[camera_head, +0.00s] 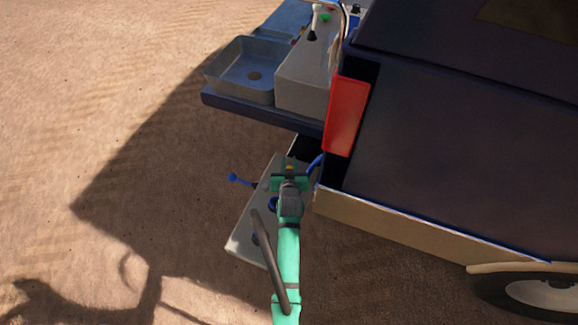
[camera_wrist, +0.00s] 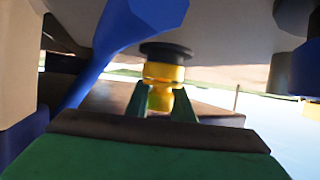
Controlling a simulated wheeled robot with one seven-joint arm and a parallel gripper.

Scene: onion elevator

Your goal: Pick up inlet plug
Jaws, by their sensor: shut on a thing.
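The inlet plug (camera_wrist: 163,73) is a small yellow cylindrical piece, just under a black round collar in the wrist view. My gripper (camera_wrist: 160,104) is shut on it, with one green finger on each side of its lower part. The plug's top meets the black collar below a grey surface; I cannot tell whether it is loose from it. In the head view my gripper (camera_head: 290,176) is at the grey panel beside the vehicle's rear corner, and a small spot of yellow shows at its tip.
A blue-handled lever (camera_wrist: 125,35) passes close to the left of the plug; another blue part (camera_wrist: 306,70) is at the right. The grey panel (camera_head: 250,226) lies under my arm. A dark vehicle (camera_head: 460,130) with a red light (camera_head: 347,115) stands right; a sink (camera_head: 246,69) is above. Sandy ground at left is open.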

